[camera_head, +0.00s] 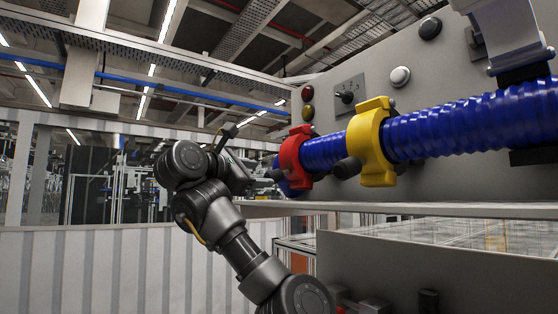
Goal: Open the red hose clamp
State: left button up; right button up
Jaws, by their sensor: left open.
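The red hose clamp (291,157) sits around the ribbed blue hose (470,122), near the hose's left end. I cannot tell from this angle whether its latch is open or shut. My left gripper (268,174) is just left of the red clamp, at about the height of the hose. Its fingers are small, dark and partly hidden by my wrist, and it is open with nothing seen between them. Whether it touches the clamp is unclear.
A yellow clamp (374,155) sits around the hose right of the red one, with a dark round knob (347,168) beside it. A grey panel (440,65) with buttons and a switch (346,97) stands behind. A ledge (430,208) runs below the hose.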

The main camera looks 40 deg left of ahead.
aim_at(278, 177)
pick_arm(q)
jog(key=shift+w+r+p, duration=0.15)
jog(key=shift+w+p, duration=0.65)
jog(key=shift+p, duration=0.45)
jog(key=w+p, duration=0.1)
jog(key=w, duration=0.1)
jog(key=w+p, duration=0.1)
jog(key=w, duration=0.1)
jog(key=w+p, duration=0.1)
jog(key=w, duration=0.1)
jog(key=shift+a+f, duration=0.15)
jog(key=shift+f, duration=0.1)
jog(key=shift+w+f+p, duration=0.1)
jog(key=shift+w+p, duration=0.2)
jog(key=shift+w, duration=0.05)
pick_arm(e)
notch_tip(278, 177, up, 8)
jog(key=shift+f, duration=0.25)
pick_arm(q)
jog(key=shift+w, duration=0.1)
jog(key=shift+c, duration=0.4)
